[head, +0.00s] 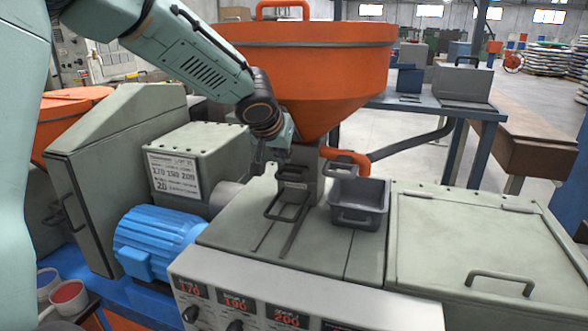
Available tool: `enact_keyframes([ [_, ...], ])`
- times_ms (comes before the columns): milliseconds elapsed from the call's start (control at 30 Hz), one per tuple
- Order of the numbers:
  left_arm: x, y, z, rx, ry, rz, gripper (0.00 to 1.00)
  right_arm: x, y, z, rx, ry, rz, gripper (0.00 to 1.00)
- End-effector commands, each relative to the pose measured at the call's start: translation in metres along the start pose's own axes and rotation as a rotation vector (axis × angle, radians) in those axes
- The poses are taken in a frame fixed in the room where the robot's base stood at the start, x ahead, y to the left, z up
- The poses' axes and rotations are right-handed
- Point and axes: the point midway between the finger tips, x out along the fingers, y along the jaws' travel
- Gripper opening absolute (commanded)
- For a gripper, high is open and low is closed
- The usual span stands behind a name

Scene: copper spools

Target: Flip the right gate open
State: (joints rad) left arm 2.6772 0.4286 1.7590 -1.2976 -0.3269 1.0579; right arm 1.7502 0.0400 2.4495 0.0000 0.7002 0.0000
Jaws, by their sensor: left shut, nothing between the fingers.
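I cannot tell for certain which part is the right gate. A dark metal slide frame with handle-like bars (288,205) lies on the grey machine top below the orange hopper (310,70), at the end of two slots. To the right, a wide grey lid (470,243) with a bar handle (500,279) at its front lies flat and closed. My left gripper (267,158) is shut and empty, just above and left of the slide frame, beside the hopper's neck. Whether it touches the frame is hard to tell. My right gripper is not in view.
A grey open bin (358,203) stands right of the slide frame, beneath an orange pipe (345,160). A blue motor (155,240) and a labelled grey box (195,165) stand to the left. The control panel (340,307) runs along the front.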

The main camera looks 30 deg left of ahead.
Motion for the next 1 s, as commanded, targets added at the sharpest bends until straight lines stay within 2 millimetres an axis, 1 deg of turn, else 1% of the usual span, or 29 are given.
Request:
enact_keyframes([
  [300, -0.002, 0.0, 0.002, 0.0, 0.0, 0.0, 0.0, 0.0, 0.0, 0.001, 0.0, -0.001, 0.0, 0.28],
  [433, 0.003, 0.0, 0.002, 0.0, -0.001, -0.001, 0.0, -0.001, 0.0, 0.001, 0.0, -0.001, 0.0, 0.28],
  [567, 0.017, 0.0, 0.002, 0.001, -0.004, -0.002, 0.0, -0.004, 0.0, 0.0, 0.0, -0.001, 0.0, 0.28],
  [800, 0.053, 0.0, 0.001, 0.002, -0.003, -0.002, 0.0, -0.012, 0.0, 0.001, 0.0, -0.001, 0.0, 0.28],
  [1000, 0.079, 0.0, -0.001, 0.001, -0.002, -0.001, 0.0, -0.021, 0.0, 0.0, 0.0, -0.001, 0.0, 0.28],
])
